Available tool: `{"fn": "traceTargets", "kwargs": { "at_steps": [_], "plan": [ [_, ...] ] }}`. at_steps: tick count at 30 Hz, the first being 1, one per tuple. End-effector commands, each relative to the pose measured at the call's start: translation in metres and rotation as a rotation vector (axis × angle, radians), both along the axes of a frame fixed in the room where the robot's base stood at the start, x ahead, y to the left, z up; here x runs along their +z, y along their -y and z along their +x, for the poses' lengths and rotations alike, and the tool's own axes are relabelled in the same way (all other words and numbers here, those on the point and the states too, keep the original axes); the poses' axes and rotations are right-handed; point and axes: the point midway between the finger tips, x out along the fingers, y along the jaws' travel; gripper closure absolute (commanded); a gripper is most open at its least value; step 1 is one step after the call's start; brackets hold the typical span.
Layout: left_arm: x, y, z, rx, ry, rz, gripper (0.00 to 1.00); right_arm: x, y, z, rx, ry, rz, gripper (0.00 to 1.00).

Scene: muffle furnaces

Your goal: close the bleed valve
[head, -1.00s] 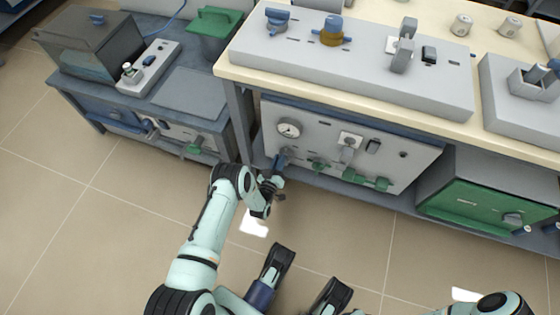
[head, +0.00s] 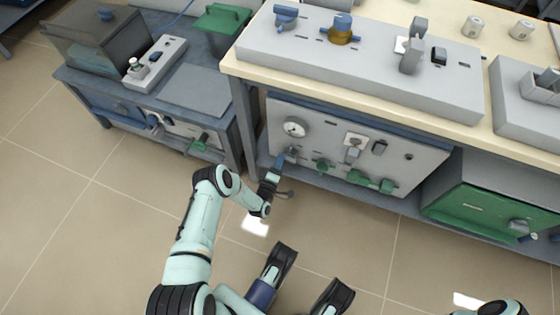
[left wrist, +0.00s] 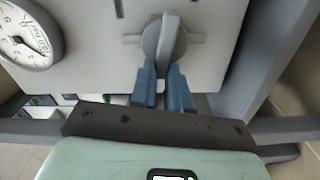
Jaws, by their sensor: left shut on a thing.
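The bleed valve appears to be the grey knob (head: 291,153) under the round gauge (head: 294,129), low on the grey panel below the bench. In the left wrist view the knob (left wrist: 163,38) has a long grip standing almost upright, slightly tilted, with a stub on each side. My left gripper (head: 281,161) reaches it from below. Its blue fingers (left wrist: 163,76) are shut on the lower end of the grip, one on each side. My right gripper is not in view.
Green-handled valves (head: 323,166) sit to the right on the same panel (head: 410,173). A bench leg (head: 248,125) stands close on the left. A green-fronted furnace (head: 480,215) is at the right. The tiled floor in front is clear.

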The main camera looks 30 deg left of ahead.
Motion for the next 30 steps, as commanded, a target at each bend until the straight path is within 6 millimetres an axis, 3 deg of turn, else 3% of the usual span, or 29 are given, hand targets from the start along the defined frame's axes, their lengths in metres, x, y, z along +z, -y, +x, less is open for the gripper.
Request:
{"fn": "traceTargets", "kwargs": {
  "at_steps": [12, 29, 30],
  "plan": [
    [-0.0068, 0.0018, -0.0014, -0.004, 0.04, -0.188, 1.0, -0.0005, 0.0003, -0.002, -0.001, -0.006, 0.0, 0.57],
    [-0.0076, 0.0028, -0.0014, -0.006, 0.046, -0.216, 1.0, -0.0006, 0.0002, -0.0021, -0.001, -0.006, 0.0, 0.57],
    [-0.0076, 0.0028, -0.0014, -0.006, 0.046, -0.216, 0.74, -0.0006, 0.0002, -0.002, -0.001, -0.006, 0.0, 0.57]
  ]
}}
